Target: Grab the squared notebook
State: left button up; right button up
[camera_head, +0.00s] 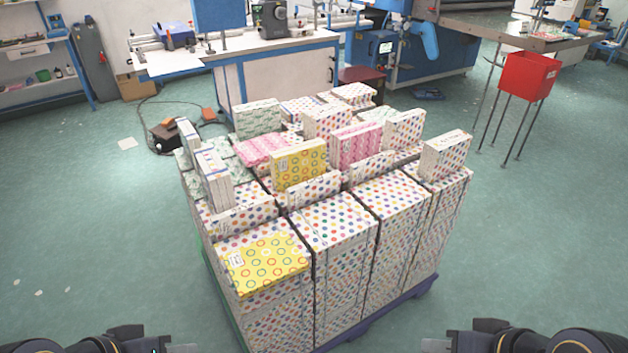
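Many notebooks are stacked in tall columns on a purple pallet (407,298) in the middle of the head view. A yellow notebook with coloured rings (265,266) lies flat on the front left column. Another yellow ringed bundle (299,166) stands upright further back. Dotted bundles stand upright around it, such as the one at the right (446,155). I cannot tell which one is the squared notebook. My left gripper (180,348) and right gripper (436,346) are at the bottom edge, apart from the stacks. Both are partly cut off, and their finger opening is unclear.
A white workbench with a machine (272,55) stands behind the stacks. A red bin on thin legs (527,76) stands at the back right. A pedal box (166,137) and cable lie on the floor behind left. The green floor is clear on both sides.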

aim_at(367, 170)
jog(key=z, duration=0.45)
jog(key=i+j, duration=0.2)
jog(key=i, duration=0.3)
jog(key=i+l+u, duration=0.1)
jog(key=u, duration=0.3)
jog(key=i+l+u, duration=0.1)
jog(key=u, duration=0.35)
jog(key=l+u, duration=0.5)
jog(key=u, duration=0.3)
jog(key=i+l, duration=0.1)
jog(key=l, duration=0.3)
